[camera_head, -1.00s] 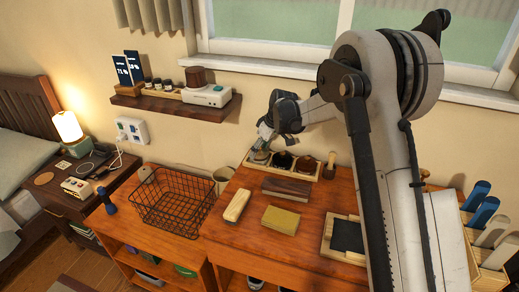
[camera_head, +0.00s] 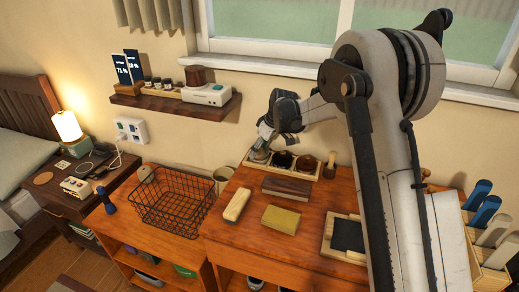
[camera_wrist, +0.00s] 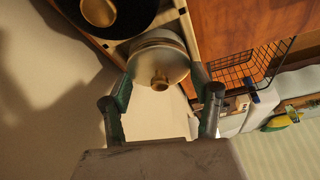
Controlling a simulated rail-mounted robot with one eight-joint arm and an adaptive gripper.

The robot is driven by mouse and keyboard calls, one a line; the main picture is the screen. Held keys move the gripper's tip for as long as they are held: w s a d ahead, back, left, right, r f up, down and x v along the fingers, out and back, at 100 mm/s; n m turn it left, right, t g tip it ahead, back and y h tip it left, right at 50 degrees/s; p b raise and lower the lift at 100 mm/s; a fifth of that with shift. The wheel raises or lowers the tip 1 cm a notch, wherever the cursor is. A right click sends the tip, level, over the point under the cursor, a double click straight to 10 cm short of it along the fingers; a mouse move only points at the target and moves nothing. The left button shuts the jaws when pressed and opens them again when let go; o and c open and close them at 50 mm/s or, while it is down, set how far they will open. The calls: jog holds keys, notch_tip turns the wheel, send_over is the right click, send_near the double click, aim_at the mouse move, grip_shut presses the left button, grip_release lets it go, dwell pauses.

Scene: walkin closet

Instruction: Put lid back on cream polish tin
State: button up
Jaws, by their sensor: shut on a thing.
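The lid (camera_wrist: 160,47), a pale round disc with a small brass knob, lies between my gripper's (camera_wrist: 160,82) two green-tipped fingers in the wrist view. My gripper is shut on it. In the head view my gripper (camera_head: 262,151) is low over the left compartment of a wooden tray (camera_head: 328,178) at the back of the wooden bench. A round rim shows right under the lid, but I cannot tell whether lid and tin touch. A dark round tin (camera_wrist: 122,22) with a gold centre is beside it. Dark tins (camera_head: 283,160) fill the tray's other compartments.
A brush (camera_head: 287,188), a pale block (camera_head: 237,205) and a yellow sponge (camera_head: 281,219) lie in front of the tray. A wire basket (camera_head: 172,205) stands to the left. A wooden-handled tool (camera_head: 331,165) stands at the tray's right end. A wall shelf (camera_head: 170,106) hangs above left.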

dwell(0.4)
jog(key=o, duration=1.4)
jog(key=shift+r, duration=0.15)
jog(key=shift+r+p, duration=1.25)
jog(key=shift+r, duration=2.15)
grip_shut()
